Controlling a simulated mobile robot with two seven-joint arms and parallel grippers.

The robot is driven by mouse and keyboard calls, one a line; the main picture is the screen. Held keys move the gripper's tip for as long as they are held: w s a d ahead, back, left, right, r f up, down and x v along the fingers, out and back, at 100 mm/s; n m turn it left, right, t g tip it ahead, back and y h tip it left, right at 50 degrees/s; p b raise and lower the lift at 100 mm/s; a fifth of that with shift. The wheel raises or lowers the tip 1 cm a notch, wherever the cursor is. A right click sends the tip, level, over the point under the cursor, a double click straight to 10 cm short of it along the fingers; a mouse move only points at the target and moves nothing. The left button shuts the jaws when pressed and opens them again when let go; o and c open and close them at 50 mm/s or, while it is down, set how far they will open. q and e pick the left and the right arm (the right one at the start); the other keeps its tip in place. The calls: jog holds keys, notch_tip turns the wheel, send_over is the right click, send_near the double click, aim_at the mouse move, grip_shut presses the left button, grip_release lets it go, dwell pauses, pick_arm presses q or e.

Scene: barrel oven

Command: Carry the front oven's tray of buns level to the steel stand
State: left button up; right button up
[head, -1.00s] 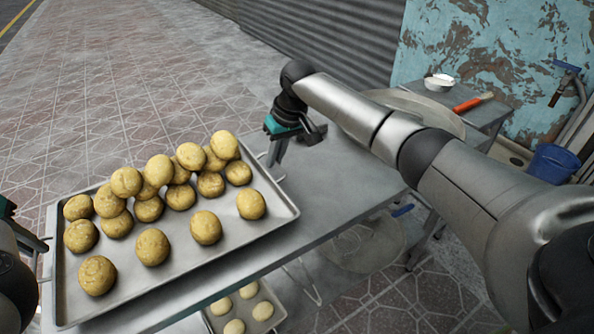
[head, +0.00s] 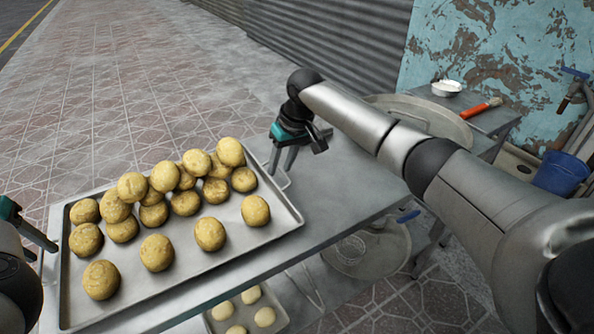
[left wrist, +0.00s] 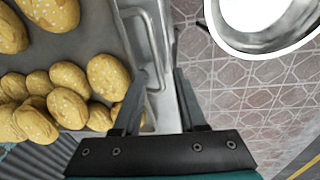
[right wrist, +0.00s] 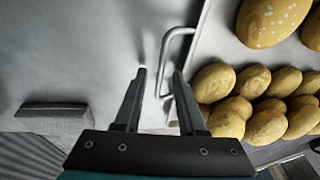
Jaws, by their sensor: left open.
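A grey metal tray (head: 190,262) of golden buns (head: 157,252) lies flat on the steel stand (head: 345,190). The buns are heaped toward its far side. My left gripper (left wrist: 160,72) is open at the tray's left wire handle (left wrist: 158,30), with its fingers on either side of the handle's outer bar; its fingers also show at the left edge of the head view (head: 46,246). My right gripper (right wrist: 160,72) is open at the right wire handle (right wrist: 180,32), its fingertips near the bar; it also shows in the head view (head: 282,163). I cannot tell whether either touches.
A lower shelf holds another tray of paler buns (head: 250,308) and a clear round container (head: 365,250). A large round pan (head: 420,115), white bowl (head: 446,87) and orange-handled brush (head: 482,107) are at the back right. A blue bucket (head: 562,172) stands farther right.

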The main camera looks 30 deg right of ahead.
jog(key=shift+r, duration=0.15)
pick_arm(q)
notch_tip(320, 180, up, 12)
jog(key=s+a, duration=0.1)
jog(key=shift+a+f, duration=0.25)
jog(key=shift+a, duration=0.15)
pick_arm(e)
jog(key=v, duration=1.1)
jog(key=shift+s+r, duration=0.2)
jog(key=shift+r, duration=0.15)
